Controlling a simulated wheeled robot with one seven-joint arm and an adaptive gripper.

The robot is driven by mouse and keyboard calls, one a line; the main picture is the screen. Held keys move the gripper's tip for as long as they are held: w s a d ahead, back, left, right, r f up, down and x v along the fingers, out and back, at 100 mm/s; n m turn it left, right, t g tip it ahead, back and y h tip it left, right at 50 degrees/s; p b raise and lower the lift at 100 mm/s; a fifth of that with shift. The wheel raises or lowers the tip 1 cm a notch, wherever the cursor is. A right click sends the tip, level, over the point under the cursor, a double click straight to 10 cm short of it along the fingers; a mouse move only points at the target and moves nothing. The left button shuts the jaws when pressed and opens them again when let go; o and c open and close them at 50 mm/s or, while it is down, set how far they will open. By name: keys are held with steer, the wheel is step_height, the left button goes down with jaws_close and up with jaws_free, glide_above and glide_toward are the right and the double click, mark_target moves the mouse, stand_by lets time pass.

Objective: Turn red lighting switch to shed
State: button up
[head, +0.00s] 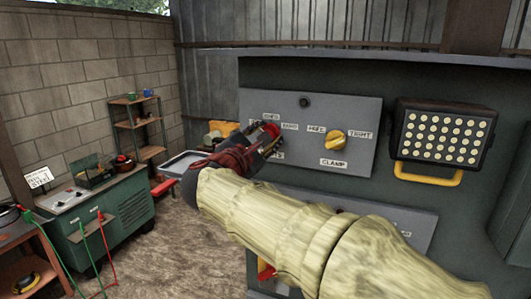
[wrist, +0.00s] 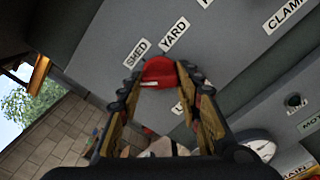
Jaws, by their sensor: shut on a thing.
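The red lighting switch (wrist: 160,71) is a round red knob on a grey panel (head: 352,108). In the wrist view it sits between my gripper's two fingertips (wrist: 160,88), which touch its sides. The SHED label (wrist: 136,47) and YARD label (wrist: 174,33) are beside the knob; another label beneath it is mostly hidden by a finger.
To the right on the same panel is a yellow clamp knob (head: 335,140) between two labels. A lamp (head: 441,135) with a yellow handle is further right. A lower panel (head: 405,222) is partly behind my arm. A green cabinet (head: 108,222) stands at left, with open floor between.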

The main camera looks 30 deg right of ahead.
steer(key=m+b, duration=0.8)
steer(key=b, duration=0.6)
steer(key=shift+f, duration=0.1)
steer(key=shift+m, duration=0.3)
steer(key=o, duration=1.1)
steer(key=shift+o, duration=0.3)
steer(key=v, duration=1.2)
